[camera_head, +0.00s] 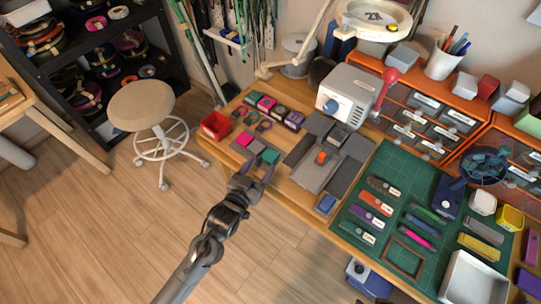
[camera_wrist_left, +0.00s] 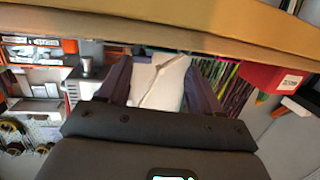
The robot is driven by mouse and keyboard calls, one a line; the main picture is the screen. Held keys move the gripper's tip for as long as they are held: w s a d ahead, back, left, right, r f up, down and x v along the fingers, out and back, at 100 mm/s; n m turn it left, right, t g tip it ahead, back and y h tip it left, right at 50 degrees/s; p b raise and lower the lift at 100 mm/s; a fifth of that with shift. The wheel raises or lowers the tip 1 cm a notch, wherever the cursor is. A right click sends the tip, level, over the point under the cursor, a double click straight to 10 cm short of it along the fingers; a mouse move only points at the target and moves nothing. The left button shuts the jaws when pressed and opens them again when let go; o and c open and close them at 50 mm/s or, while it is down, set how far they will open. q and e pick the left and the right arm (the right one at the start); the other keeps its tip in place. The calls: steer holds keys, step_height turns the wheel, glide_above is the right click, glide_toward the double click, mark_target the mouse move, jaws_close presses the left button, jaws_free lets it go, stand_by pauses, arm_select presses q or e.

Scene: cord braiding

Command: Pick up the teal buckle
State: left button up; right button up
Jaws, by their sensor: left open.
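A small teal piece, which I take for the teal buckle (camera_head: 269,156), lies on the wooden bench near its front left edge. My left gripper (camera_head: 257,173) is just in front of it in the head view, open and empty. No contact with the teal piece can be made out. In the left wrist view the two dark fingers of the gripper (camera_wrist_left: 158,82) stand apart with nothing between them. The teal piece cannot be made out in that view. My right gripper is not in view.
A pink piece (camera_head: 244,139) lies left of the teal one, and a red bin (camera_head: 215,125) stands at the bench's left end. A grey device (camera_head: 320,165) is to the right. In the wrist view the bench edge (camera_wrist_left: 160,30) crosses the top. A stool (camera_head: 142,105) stands left.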

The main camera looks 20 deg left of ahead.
mark_target(267, 159)
arm_select(q)
steer(key=shift+w+f, duration=0.2)
steer(key=w, duration=0.1)
steer(key=w+b, duration=0.1)
steer(key=w+f+b, duration=0.1)
steer(key=shift+w+d+f, duration=0.1)
steer(key=shift+w+d, duration=0.3)
steer(key=shift+w, duration=0.35)
steer(key=shift+c, duration=0.7)
steer(key=c, duration=0.7)
